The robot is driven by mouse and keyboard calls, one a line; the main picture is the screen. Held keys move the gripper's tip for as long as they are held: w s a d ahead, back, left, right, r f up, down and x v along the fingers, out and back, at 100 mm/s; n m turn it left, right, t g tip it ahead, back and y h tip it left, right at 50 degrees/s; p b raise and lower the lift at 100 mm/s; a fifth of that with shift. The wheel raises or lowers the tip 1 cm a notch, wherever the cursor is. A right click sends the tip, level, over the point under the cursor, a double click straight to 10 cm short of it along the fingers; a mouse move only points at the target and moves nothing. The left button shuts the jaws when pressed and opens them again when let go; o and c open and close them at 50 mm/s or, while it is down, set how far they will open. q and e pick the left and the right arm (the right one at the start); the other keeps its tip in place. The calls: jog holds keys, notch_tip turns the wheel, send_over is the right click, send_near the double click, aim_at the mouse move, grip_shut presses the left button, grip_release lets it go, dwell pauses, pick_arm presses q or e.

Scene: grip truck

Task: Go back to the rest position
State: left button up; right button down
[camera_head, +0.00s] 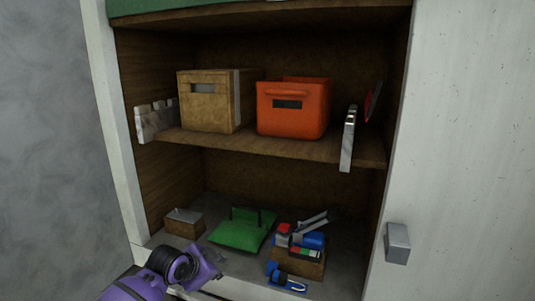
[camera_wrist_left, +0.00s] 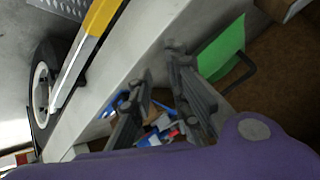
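My left gripper (camera_head: 205,283) comes in at the bottom of the head view on a purple arm, in front of the lower shelf's front edge. In the left wrist view its two dark grey fingers (camera_wrist_left: 158,72) stand apart with nothing visible between the tips. It looks open and empty. The fingers are partly cut off or dark in the head view. My right gripper is not in view.
The lower shelf holds a brown box (camera_head: 184,222), a green object (camera_head: 243,232) with a dark handle, and a crate (camera_head: 300,266) of tools. Above are a cardboard box (camera_head: 207,102) and an orange bin (camera_head: 292,108). A wheel (camera_wrist_left: 42,88) shows left in the wrist view.

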pick_arm(q)
jog(key=s+f+n, duration=0.2)
jog(key=s+f, duration=0.7)
jog(key=f, duration=0.2)
jog(key=s+a+f+n+y, duration=0.1)
jog(key=s+f+n, duration=0.2)
jog(key=s, duration=0.7)
jog(key=s+a+f+n+y, duration=0.1)
jog(key=s+f+n, duration=0.2)
jog(key=s, duration=0.8)
jog(key=s+a+f+n, duration=0.1)
jog(key=s+f+n, duration=0.2)
jog(key=s, duration=0.8)
notch_tip(320, 180, down, 3)
jog(key=shift+s+a+r+t+y, duration=0.2)
jog(key=shift+a+t+y, duration=0.15)
jog(key=shift+t+y, duration=0.05)
